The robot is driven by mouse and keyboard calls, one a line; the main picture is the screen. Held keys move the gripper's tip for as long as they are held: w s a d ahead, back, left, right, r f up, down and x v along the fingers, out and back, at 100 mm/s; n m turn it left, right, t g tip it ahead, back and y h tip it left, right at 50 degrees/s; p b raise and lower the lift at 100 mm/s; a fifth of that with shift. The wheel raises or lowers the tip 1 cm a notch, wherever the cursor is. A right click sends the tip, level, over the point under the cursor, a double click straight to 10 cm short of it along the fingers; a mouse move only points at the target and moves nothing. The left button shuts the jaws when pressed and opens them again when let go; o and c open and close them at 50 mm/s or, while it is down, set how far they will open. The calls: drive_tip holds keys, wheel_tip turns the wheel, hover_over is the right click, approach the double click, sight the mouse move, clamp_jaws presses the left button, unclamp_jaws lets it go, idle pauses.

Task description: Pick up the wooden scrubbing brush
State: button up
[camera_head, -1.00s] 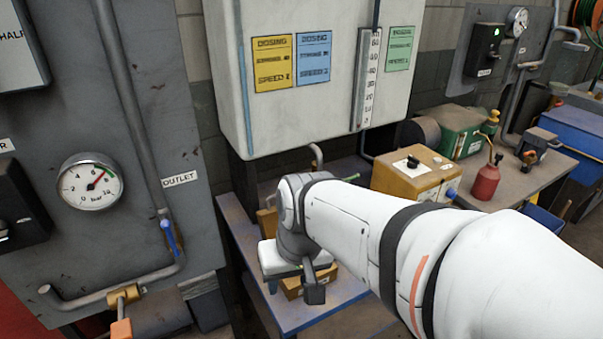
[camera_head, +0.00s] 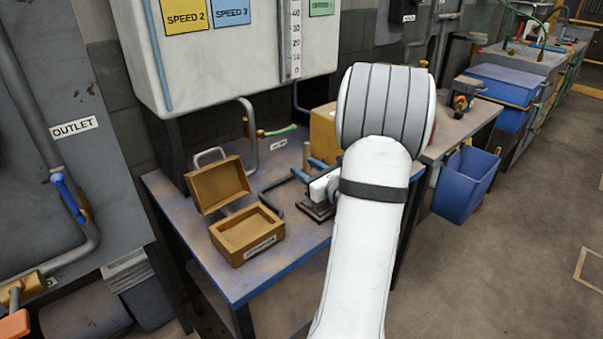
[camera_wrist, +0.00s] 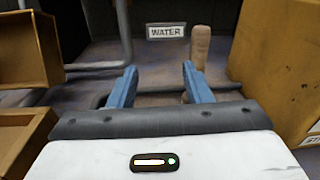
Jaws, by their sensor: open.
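My gripper (camera_wrist: 159,68) is open, with two blue fingers apart and nothing between them. In the head view my gripper (camera_head: 308,170) is low over the workbench, partly hidden by my arm. A tan, wooden-looking piece with a rounded end (camera_wrist: 200,45) shows just beyond the right finger in the wrist view. It also shows as a small brown piece (camera_head: 307,154) behind the fingers in the head view. It may be the handle of the scrubbing brush, but I cannot make out any bristles. It is apart from the fingers as far as I can see.
An open wooden box (camera_head: 262,236) stands left of my gripper on the workbench (camera_head: 190,215); its lid (camera_wrist: 25,50) is close in the wrist view. A yellow-brown box (camera_wrist: 280,60) is close on the right. Pipes and a WATER label (camera_wrist: 165,31) are behind.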

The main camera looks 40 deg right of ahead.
sight(309, 155)
drive_tip(key=d, duration=0.1)
drive_tip(key=d+m+h, duration=0.1)
drive_tip(key=d+f+m+h, duration=0.1)
drive_tip(key=shift+s+d, duration=0.2)
drive_tip(key=shift+s, duration=0.2)
drive_tip(key=shift+w+d, duration=0.2)
drive_tip(key=shift+w, duration=0.1)
drive_tip(key=w, duration=0.4)
drive_tip(key=w+d, duration=0.1)
drive_tip(key=w, duration=0.2)
drive_tip(key=shift+r, duration=0.3)
drive_tip(key=shift+c, duration=0.3)
drive_tip(key=c, duration=0.9)
clamp_jaws()
drive_tip(key=shift+r, duration=0.15)
